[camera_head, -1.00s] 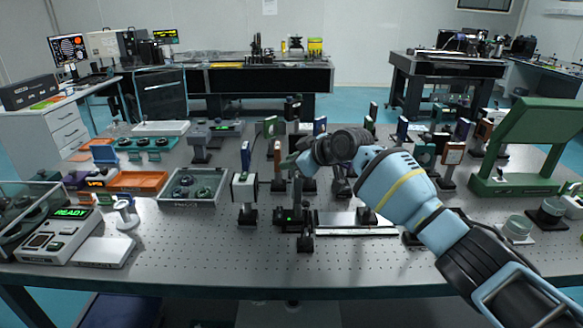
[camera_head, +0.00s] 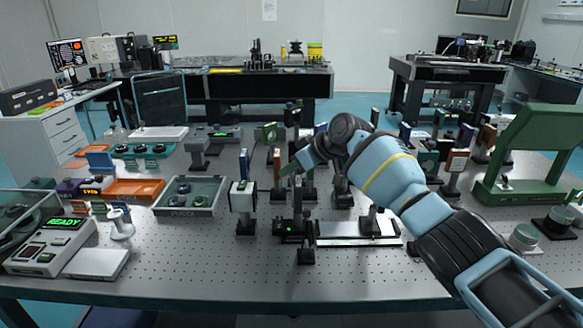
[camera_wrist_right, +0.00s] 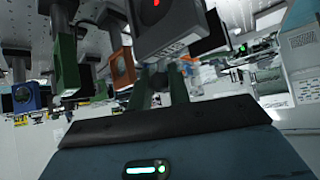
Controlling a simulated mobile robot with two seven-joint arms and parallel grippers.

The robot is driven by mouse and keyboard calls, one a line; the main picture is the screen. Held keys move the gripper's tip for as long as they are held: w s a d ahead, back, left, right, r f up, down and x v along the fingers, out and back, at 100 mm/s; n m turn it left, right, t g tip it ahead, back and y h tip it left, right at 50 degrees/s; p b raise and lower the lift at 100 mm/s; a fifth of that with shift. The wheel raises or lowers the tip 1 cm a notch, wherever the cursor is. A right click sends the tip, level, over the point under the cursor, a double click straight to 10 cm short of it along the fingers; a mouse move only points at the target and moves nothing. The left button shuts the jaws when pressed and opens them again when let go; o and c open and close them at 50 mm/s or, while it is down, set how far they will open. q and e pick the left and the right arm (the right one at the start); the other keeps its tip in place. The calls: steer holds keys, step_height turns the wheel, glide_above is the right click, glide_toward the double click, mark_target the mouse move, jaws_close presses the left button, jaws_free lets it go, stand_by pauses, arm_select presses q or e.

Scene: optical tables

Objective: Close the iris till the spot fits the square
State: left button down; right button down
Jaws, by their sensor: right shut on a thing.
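My right gripper (camera_head: 292,168) comes in from the right in the head view, at the top of a dark upright mount (camera_head: 298,195), which I take to be the iris. The fingers are small there, and the lever is too small to make out. In the right wrist view my two greenish fingers (camera_wrist_right: 160,88) reach a grey housing (camera_wrist_right: 165,40), shut on a small part hidden from view. A red spot (camera_wrist_right: 155,3) shows on a dark face at the top edge of that view. The target square cannot be made out. My left gripper is out of view.
A white-faced box on a post (camera_head: 243,196) stands left of the mount. A rail (camera_head: 357,232) lies to the right. Several posted optics stand close behind. A green stand (camera_head: 530,150) is at far right.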

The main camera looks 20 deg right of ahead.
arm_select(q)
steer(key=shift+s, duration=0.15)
arm_select(e)
steer(key=shift+f, duration=0.15)
steer(key=c, duration=1.4)
jaws_free()
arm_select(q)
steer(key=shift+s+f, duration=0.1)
arm_select(e)
steer(key=shift+o, duration=0.2)
steer(key=shift+s+d+r, duration=0.15)
steer(key=shift+d+r, duration=0.1)
steer(key=shift+r, duration=0.15)
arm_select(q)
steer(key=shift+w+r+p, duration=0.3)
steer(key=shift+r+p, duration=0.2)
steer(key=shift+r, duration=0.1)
arm_select(e)
steer(key=v, duration=0.7)
steer(key=shift+a+f, duration=0.1)
